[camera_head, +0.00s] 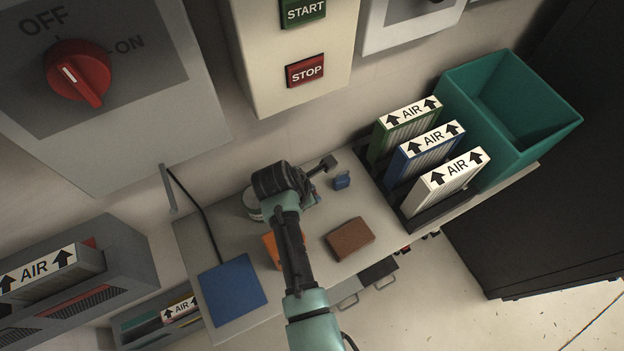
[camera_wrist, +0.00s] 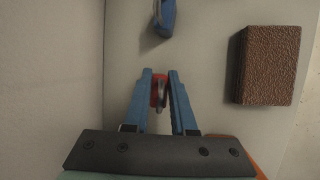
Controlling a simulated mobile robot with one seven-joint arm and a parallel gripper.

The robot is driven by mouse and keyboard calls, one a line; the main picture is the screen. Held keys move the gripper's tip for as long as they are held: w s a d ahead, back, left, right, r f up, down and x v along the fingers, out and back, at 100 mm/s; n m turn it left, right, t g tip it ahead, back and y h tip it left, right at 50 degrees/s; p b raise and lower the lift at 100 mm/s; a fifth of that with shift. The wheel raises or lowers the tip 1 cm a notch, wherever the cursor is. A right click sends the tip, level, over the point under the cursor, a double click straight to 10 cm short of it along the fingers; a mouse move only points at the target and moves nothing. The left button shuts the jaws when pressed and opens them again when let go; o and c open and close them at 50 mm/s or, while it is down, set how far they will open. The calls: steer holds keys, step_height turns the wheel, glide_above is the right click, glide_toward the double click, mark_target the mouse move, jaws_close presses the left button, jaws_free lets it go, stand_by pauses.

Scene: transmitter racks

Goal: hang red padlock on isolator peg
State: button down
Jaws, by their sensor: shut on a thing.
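The red padlock (camera_wrist: 158,88) is between the blue fingertips of my gripper (camera_wrist: 160,90) in the wrist view, and the fingers are shut on it. My gripper (camera_head: 312,196) is over the bench in the head view, where I cannot make out the red padlock. The isolator, a grey box (camera_head: 190,115) with a red rotary switch (camera_head: 78,72) marked OFF and ON, is on the wall at upper left. A thin grey bar (camera_head: 168,188) sticks out below its lower right; I cannot tell whether it is the peg. My gripper is well to the right of it.
A blue padlock (camera_head: 341,180) and a brown block (camera_head: 350,238) lie on the bench (camera_head: 335,206) near my gripper. A blue square (camera_head: 232,289) lies at front left, an orange thing (camera_head: 270,247) beside my arm. AIR filters (camera_head: 427,146) and a green bin (camera_head: 530,145) stand right.

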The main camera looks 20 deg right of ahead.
steer(key=shift+f, duration=0.1)
steer(key=shift+f, duration=0.15)
steer(key=c, duration=0.7)
jaws_free()
steer(key=shift+c, duration=0.2)
steer(key=shift+b, duration=0.45)
steer(key=v, duration=1.3)
